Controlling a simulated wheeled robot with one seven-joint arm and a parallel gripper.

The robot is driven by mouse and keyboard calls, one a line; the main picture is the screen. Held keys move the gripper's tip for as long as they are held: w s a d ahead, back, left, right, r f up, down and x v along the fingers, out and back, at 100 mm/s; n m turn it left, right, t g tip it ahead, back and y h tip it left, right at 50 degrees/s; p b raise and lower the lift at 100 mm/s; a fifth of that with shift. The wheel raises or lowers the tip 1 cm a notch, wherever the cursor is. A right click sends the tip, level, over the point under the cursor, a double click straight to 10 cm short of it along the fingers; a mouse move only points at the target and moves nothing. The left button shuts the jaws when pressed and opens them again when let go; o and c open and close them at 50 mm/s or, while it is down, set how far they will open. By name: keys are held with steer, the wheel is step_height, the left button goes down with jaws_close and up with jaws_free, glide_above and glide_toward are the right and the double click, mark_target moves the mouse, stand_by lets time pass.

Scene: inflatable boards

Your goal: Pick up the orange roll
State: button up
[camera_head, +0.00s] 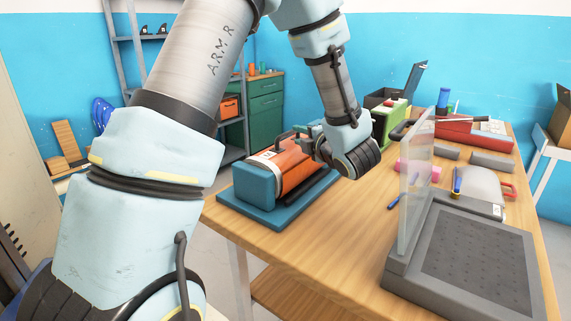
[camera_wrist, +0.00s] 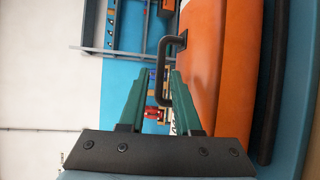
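The orange roll (camera_head: 293,166) lies on a teal base on the wooden table, with a teal end block at its near end. A dark curved handle (camera_head: 283,138) stands on its top. In the wrist view, the roll (camera_wrist: 205,60) fills the right side, and its handle (camera_wrist: 160,72) shows between the two green fingers of my gripper (camera_wrist: 159,72). The fingers are apart, with a gap on both sides of the handle bar. In the head view, my gripper (camera_head: 304,131) is at the handle, partly hidden by my wrist.
A grey machine with a clear upright panel (camera_head: 415,185) stands on the table at the right. A red toolbox (camera_head: 452,132), a green object (camera_head: 391,122) and small tools lie farther back. A green drawer cabinet (camera_head: 265,110) stands behind. Bare tabletop (camera_head: 340,235) lies in front of the roll.

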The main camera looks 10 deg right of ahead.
mark_target(286, 141)
steer(key=p+x, duration=0.1)
steer(key=x, duration=0.3)
steer(key=shift+w, duration=0.1)
steer(key=p+x, duration=0.2)
steer(key=x, duration=0.2)
steer(key=shift+a, duration=0.15)
steer(key=shift+w+f, duration=0.15)
steer(key=shift+w, duration=0.3)
steer(key=shift+a, duration=0.1)
jaws_close()
stand_by(0.7)
